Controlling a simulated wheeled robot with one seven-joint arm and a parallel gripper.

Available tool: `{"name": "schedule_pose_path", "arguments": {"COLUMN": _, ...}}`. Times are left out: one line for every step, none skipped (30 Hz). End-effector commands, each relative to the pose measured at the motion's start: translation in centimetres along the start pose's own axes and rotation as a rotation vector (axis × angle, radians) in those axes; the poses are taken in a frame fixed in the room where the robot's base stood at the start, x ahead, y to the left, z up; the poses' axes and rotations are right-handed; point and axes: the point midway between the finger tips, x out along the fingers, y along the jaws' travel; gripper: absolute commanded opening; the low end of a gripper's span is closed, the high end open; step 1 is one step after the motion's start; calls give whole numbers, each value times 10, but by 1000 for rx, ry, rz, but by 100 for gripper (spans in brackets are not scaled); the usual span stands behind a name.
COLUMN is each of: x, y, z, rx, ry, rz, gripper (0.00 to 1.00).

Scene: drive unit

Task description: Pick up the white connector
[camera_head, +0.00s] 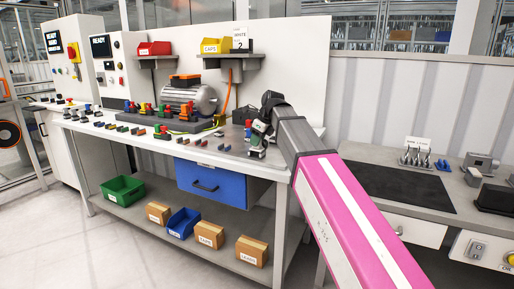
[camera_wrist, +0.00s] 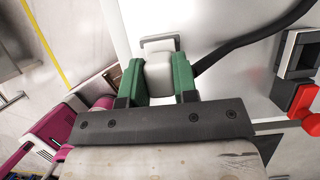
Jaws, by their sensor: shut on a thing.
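The white connector (camera_wrist: 158,76) is between the two green fingers of my gripper (camera_wrist: 159,66) in the wrist view. The fingers press on it from both sides. A grey loop-shaped piece (camera_wrist: 160,39) shows just beyond the connector; I cannot tell whether it is part of it. In the head view my gripper (camera_head: 257,142) is over the right end of the white workbench (camera_head: 160,141). The connector cannot be made out there.
A motor unit (camera_head: 190,98) stands at the bench's back. Small parts lie along the front edge. A black cable (camera_wrist: 240,38) runs right of the gripper, with a red part (camera_wrist: 304,101) beyond. A blue drawer (camera_head: 212,183) hangs below.

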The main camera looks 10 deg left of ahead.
Motion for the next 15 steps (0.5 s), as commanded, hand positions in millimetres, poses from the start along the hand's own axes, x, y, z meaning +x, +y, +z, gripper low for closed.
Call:
{"name": "schedule_pose_path", "arguments": {"x": 0, "y": 0, "z": 0, "rx": 0, "ry": 0, "rz": 0, "gripper": 0}}
{"name": "schedule_pose_path", "arguments": {"x": 0, "y": 0, "z": 0, "rx": 0, "ry": 0, "rz": 0, "gripper": 0}}
{"name": "schedule_pose_path", "arguments": {"x": 0, "y": 0, "z": 0, "rx": 0, "ry": 0, "rz": 0, "gripper": 0}}
{"name": "schedule_pose_path", "arguments": {"x": 0, "y": 0, "z": 0, "rx": 0, "ry": 0, "rz": 0, "gripper": 0}}
{"name": "schedule_pose_path", "arguments": {"x": -1, "y": 0, "z": 0, "rx": 0, "ry": 0, "rz": 0, "gripper": 0}}
{"name": "schedule_pose_path", "arguments": {"x": -1, "y": 0, "z": 1, "rx": 0, "ry": 0, "rz": 0, "gripper": 0}}
{"name": "schedule_pose_path", "arguments": {"x": -2, "y": 0, "z": 1, "rx": 0, "ry": 0, "rz": 0, "gripper": 0}}
{"name": "schedule_pose_path", "arguments": {"x": -3, "y": 0, "z": 1, "rx": 0, "ry": 0, "rz": 0, "gripper": 0}}
{"name": "schedule_pose_path", "arguments": {"x": -5, "y": 0, "z": 2, "rx": 0, "ry": 0, "rz": 0, "gripper": 0}}
{"name": "schedule_pose_path", "arguments": {"x": -6, "y": 0, "z": 3, "rx": 0, "ry": 0, "rz": 0, "gripper": 0}}
{"name": "schedule_pose_path", "arguments": {"x": -8, "y": 0, "z": 4, "rx": 0, "ry": 0, "rz": 0, "gripper": 0}}
{"name": "schedule_pose_path", "arguments": {"x": -12, "y": -1, "z": 5, "rx": 0, "ry": 0, "rz": 0, "gripper": 0}}
{"name": "schedule_pose_path", "arguments": {"x": -14, "y": -1, "z": 6, "rx": -1, "ry": 0, "rz": 0, "gripper": 0}}
{"name": "schedule_pose_path", "arguments": {"x": -18, "y": -1, "z": 8, "rx": -1, "ry": 0, "rz": 0, "gripper": 0}}
{"name": "schedule_pose_path", "arguments": {"x": -23, "y": -1, "z": 10, "rx": -1, "ry": -1, "rz": -1, "gripper": 0}}
